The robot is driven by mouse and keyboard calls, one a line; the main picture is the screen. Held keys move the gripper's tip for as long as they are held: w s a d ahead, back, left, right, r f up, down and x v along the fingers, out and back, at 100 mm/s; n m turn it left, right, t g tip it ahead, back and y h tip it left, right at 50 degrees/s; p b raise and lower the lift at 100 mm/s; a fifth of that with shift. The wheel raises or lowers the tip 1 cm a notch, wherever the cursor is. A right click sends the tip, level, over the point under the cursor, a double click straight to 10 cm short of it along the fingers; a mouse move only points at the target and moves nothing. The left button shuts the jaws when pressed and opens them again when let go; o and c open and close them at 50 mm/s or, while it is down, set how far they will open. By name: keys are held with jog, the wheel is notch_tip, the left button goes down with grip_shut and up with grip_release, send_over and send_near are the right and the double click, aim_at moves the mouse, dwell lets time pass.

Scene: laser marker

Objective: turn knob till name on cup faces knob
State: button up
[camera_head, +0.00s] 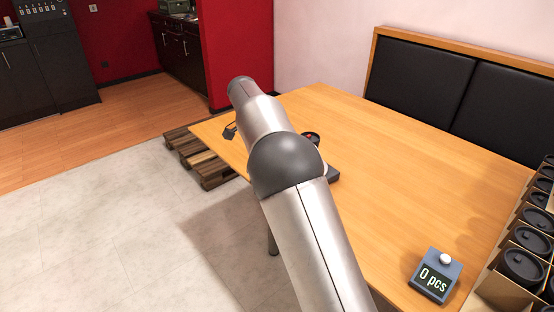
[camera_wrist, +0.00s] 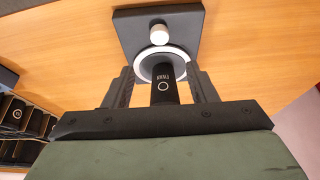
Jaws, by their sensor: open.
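In the wrist view a dark flat base (camera_wrist: 128,30) carries a pale round knob (camera_wrist: 158,34) and a turntable with a white ring (camera_wrist: 144,68). A black cup (camera_wrist: 164,96) stands over the ring, with small white lettering and a circle on the side toward the wrist camera. The knob is beyond the cup, at the top of the picture. My gripper (camera_wrist: 160,72) is open, one finger on each side of the cup; I cannot tell whether either touches it. In the head view my arm hides most of the base (camera_head: 333,175) and my gripper.
A grey counter reading "0 pcs" (camera_head: 432,283) sits at the table's front right. Boxes of dark lidded cups (camera_head: 522,266) line the right edge. The wooden table (camera_head: 410,170) is clear in the middle. A pallet (camera_head: 200,165) lies on the floor beyond its left edge.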

jog(key=v, duration=0.4)
jog(key=shift+r, duration=0.3)
jog(key=s+d+r+n+g+y+p, duration=0.1)
jog(key=s+d+r+n+p, duration=0.15)
jog(key=s+d, duration=0.5)
jog(key=s+d+r+n+g+y+p, duration=0.1)
jog(key=s+d+r+n+y+p, duration=0.2)
jog(key=s, duration=0.8)
jog(key=s+d+f+n, duration=0.1)
jog(key=s+f+n, duration=0.2)
jog(key=s, duration=0.9)
jog(key=s+d+f+n+p, duration=0.1)
jog(key=s+d+f+n, duration=0.1)
jog(key=s, duration=1)
jog(key=shift+d+f+n, duration=0.2)
jog(key=shift+f+n, duration=0.25)
jog(key=shift+f, duration=0.45)
